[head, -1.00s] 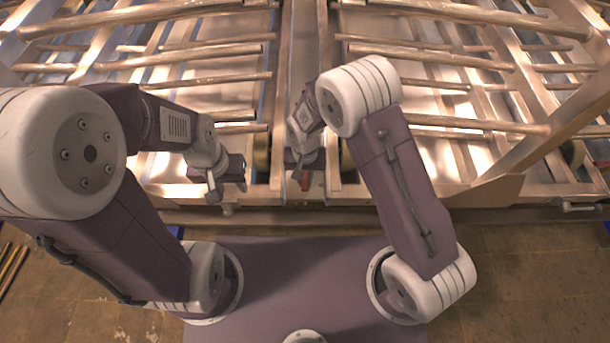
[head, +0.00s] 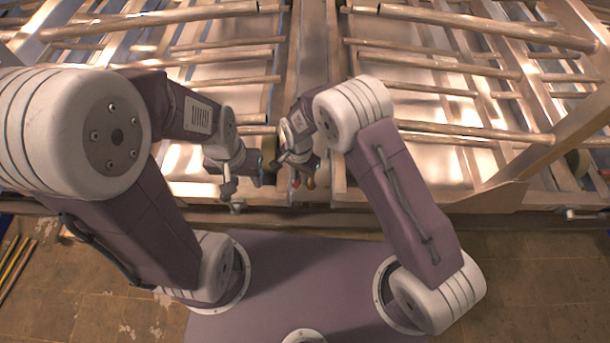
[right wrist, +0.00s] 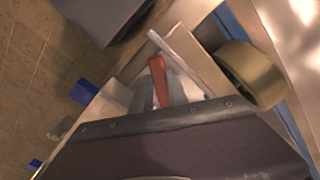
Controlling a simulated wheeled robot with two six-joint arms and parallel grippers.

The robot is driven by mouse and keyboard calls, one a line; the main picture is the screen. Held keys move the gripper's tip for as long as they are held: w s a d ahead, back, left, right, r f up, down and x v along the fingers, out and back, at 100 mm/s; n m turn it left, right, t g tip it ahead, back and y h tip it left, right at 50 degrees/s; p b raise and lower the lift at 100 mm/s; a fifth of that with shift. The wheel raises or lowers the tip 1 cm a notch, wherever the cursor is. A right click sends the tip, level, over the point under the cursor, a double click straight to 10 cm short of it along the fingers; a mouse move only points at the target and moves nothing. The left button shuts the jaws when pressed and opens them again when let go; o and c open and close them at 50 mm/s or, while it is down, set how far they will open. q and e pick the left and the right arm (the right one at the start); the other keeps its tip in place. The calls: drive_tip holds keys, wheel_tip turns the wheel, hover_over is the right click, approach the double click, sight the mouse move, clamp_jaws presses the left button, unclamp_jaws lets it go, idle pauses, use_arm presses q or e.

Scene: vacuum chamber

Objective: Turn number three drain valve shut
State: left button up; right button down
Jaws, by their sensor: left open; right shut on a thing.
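A red valve handle (right wrist: 160,82) shows in the right wrist view, lying between the fingers of my right gripper (right wrist: 163,98). My right gripper is shut on it. In the head view my right gripper (head: 302,178) is at the front edge of the metal frame, near its middle, with a small bit of red beside it. My left gripper (head: 256,172) is open and empty, close to the left of the right one. No number can be read on the valve, and its body is mostly hidden by the gripper.
The metal rack (head: 480,195) with long rods fills the far side. A tan roller (right wrist: 250,75) sits beside the handle in the right wrist view. Another small pale handle (head: 585,214) sticks out at the far right. Tiled floor (head: 530,280) lies in front; rods lie at left.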

drive_tip(key=shift+w+a+r+m, duration=0.1)
drive_tip(key=shift+w+a+m, duration=0.15)
drive_tip(key=shift+m, duration=0.3)
drive_tip(key=shift+w+a+m, duration=0.15)
drive_tip(key=shift+a+m, duration=0.15)
drive_tip(key=shift+m, duration=0.25)
drive_tip(key=shift+a, duration=0.1)
drive_tip(key=c, duration=1.3)
unclamp_jaws()
